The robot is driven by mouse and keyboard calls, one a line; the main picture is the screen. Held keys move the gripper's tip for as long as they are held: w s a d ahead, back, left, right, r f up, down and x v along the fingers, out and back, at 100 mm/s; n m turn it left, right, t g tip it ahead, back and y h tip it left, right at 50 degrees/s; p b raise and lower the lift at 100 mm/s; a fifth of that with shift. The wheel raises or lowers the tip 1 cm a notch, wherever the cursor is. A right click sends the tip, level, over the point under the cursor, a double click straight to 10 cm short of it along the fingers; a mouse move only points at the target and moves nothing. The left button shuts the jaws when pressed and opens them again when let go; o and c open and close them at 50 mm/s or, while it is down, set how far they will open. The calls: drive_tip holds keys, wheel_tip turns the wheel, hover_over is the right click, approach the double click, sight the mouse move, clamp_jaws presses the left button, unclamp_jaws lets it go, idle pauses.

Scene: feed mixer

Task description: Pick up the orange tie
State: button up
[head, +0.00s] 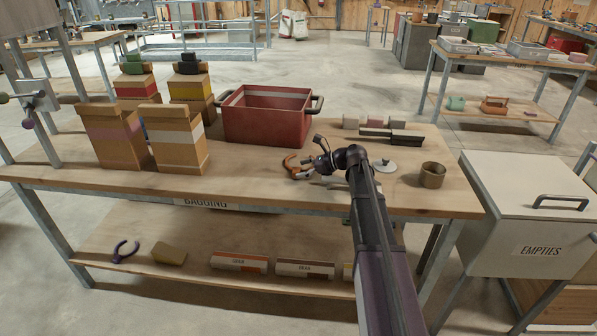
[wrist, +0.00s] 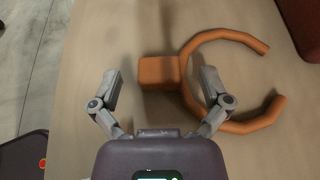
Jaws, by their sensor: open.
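The orange tie (head: 291,164) lies on the wooden bench top, just left of my gripper in the head view. In the wrist view it is an open orange ring with a square block (wrist: 158,73) on its left side. My gripper (wrist: 160,76) is open, with one finger on each side of the block. The right finger overlaps the ring's inner edge in the picture. In the head view my gripper (head: 310,157) is low over the bench, beside the tie. I cannot tell whether the fingers touch the tie or how far above the bench they are.
A red bin (head: 265,122) with dark handles stands behind the tie. Several cardboard boxes (head: 174,144) stand to the left. A grey lid (head: 385,167), a brown cup (head: 432,175) and dark bars (head: 391,135) lie to the right. The front left bench top is clear.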

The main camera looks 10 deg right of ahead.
drive_tip(key=shift+x, duration=0.8)
drive_tip(key=c, duration=1.1)
